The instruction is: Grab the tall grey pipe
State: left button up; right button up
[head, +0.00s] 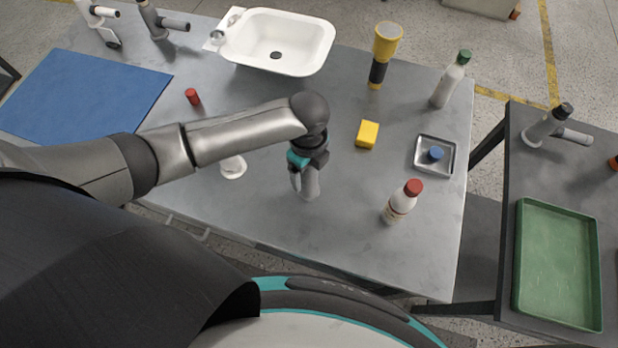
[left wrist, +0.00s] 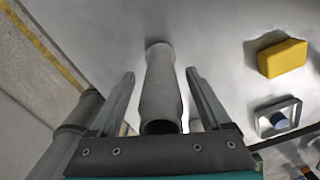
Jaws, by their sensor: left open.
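The tall grey pipe (head: 312,186) stands on the grey table near its front, partly hidden by my left gripper (head: 303,181) in the head view. In the left wrist view the pipe (left wrist: 160,90) runs between my two parted fingers (left wrist: 160,74), its dark open end towards the palm. The left gripper is open, with one finger on each side of the pipe and gaps visible on both sides. My right gripper is not in view.
A yellow block (head: 367,135), a metal tray (head: 434,154) and a red-capped bottle (head: 400,203) stand to the right. A white round piece (head: 233,167) lies left. A white basin (head: 278,42) is at the back. A side table (head: 507,180) stands right.

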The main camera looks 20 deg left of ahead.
pick_arm(q)
jog(key=shift+f, duration=0.1)
jog(key=shift+c, duration=0.2)
grip_shut()
dwell(0.4)
